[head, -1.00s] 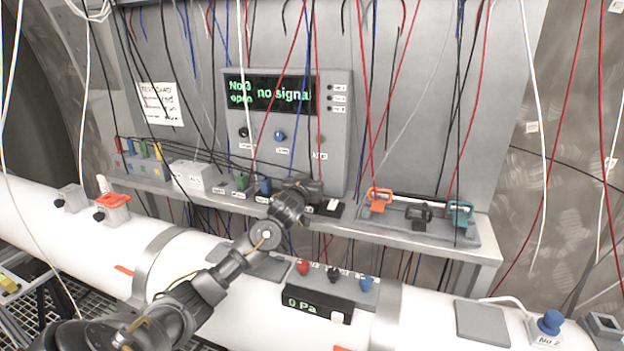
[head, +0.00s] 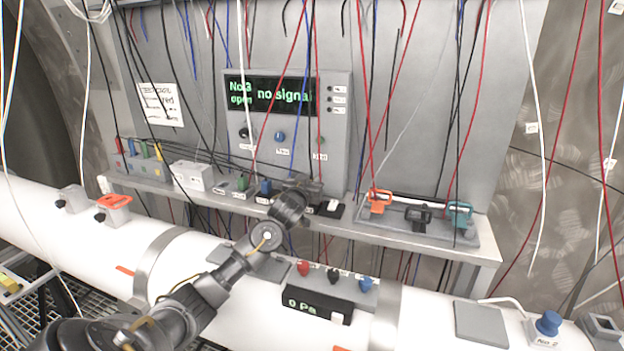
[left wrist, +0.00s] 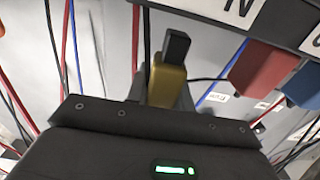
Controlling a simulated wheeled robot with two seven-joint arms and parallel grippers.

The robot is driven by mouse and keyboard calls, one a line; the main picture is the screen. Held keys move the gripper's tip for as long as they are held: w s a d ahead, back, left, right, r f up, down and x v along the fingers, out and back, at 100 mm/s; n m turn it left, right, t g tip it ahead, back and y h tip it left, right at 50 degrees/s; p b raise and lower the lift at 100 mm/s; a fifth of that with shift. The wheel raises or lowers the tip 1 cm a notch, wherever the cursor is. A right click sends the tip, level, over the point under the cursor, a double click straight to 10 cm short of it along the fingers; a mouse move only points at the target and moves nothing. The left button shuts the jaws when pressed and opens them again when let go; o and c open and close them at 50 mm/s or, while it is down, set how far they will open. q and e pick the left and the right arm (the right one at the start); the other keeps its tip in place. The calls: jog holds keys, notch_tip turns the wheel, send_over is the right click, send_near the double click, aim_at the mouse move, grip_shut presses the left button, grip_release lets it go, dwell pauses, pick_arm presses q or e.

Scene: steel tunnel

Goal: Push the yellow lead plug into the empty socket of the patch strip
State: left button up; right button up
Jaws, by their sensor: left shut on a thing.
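The yellow lead plug (left wrist: 167,82) has a black tip and sits between the fingers of my left gripper (left wrist: 165,100) in the left wrist view. In the head view my left gripper (head: 304,184) is over the shelf in front of the display panel, and the plug cannot be made out there. I cannot make out the empty socket. In the left wrist view, red (left wrist: 264,70) and blue (left wrist: 304,84) blocks are right of the yellow plug, apart from it. My right gripper is out of view.
Many thin cables hang in front of the panel (head: 288,130). On the shelf, a rack of coloured plugs (head: 140,165) stands left and a tray with orange, black and teal clips (head: 415,222) stands right. A white pipe (head: 105,235) runs below.

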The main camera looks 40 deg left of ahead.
pick_arm(q)
jog(key=shift+f+b, duration=0.8)
jog(key=shift+f, duration=0.7)
jog(key=o, duration=1)
jog(key=shift+o, duration=0.2)
jog(key=p+v, duration=0.3)
jog(key=v, duration=0.3)
jog(key=shift+s+d+r, duration=0.1)
jog(key=shift+s+d, duration=0.05)
jog(key=shift+s, duration=0.15)
jog(key=shift+s+d+p, duration=0.15)
jog(key=shift+s+p, duration=0.15)
jog(key=shift+s, duration=0.15)
jog(key=shift+w, duration=0.1)
